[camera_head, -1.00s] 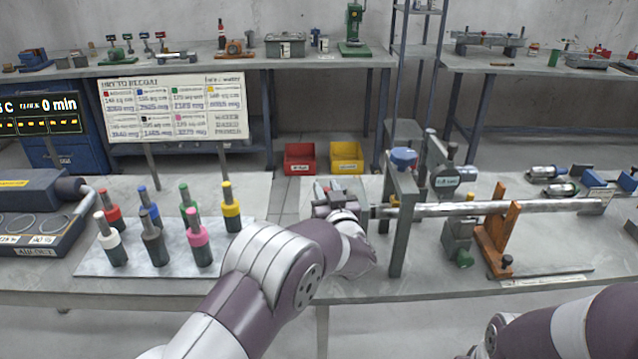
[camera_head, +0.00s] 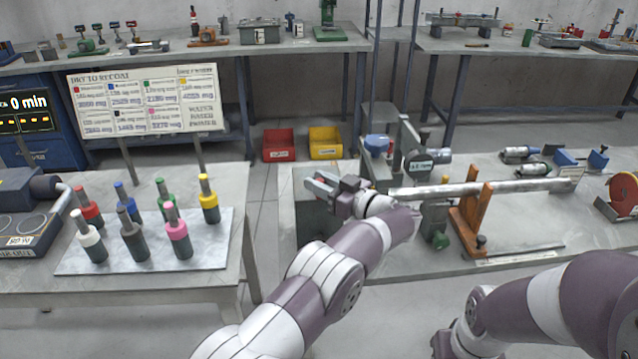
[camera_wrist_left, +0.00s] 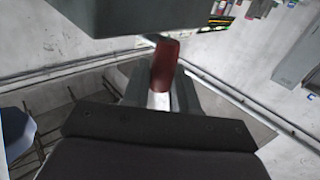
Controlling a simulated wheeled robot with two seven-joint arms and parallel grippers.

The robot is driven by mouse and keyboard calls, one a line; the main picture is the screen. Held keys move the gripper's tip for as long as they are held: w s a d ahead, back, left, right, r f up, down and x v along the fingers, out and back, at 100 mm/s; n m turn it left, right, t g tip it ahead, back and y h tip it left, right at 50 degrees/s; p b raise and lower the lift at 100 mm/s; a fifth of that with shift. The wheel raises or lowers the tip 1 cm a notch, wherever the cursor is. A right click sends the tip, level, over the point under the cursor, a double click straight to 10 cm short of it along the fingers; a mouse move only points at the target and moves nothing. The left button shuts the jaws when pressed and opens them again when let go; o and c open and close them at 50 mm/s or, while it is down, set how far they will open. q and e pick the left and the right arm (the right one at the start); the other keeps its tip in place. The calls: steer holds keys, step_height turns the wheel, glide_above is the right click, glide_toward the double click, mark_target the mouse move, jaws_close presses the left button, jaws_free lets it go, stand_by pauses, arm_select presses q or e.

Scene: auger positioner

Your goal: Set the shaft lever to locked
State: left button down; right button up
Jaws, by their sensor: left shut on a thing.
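A long silver shaft (camera_head: 500,187) lies across the fixture on the right bench, held by an orange stand (camera_head: 470,215). A blue knob (camera_head: 376,143) tops the fixture's left end. My left gripper (camera_head: 318,184) is at the left of this end, above the bench. In the left wrist view, a dark red handle (camera_wrist_left: 165,65), which looks like the shaft lever's grip, stands between the fingers of my left gripper (camera_wrist_left: 160,95), and they are shut on it. In the head view the lever is hidden by my gripper and arm. My right gripper is out of view.
A gap separates the two benches, with a red bin (camera_head: 279,145) and a yellow bin (camera_head: 325,143) behind. A printed board (camera_head: 145,100) stands at the back left.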

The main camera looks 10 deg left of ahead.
arm_select(q)
steer(key=shift+r, duration=0.3)
steer(key=c, duration=1.1)
jaws_free()
steer(key=shift+o, duration=0.6)
steer(key=shift+w+f, duration=0.1)
steer(key=shift+f, duration=0.05)
steer(key=b+v, duration=0.1)
steer(key=v, duration=1.1)
steer(key=shift+d+b, duration=0.3)
steer(key=shift+d, duration=0.05)
steer(key=shift+f, duration=0.1)
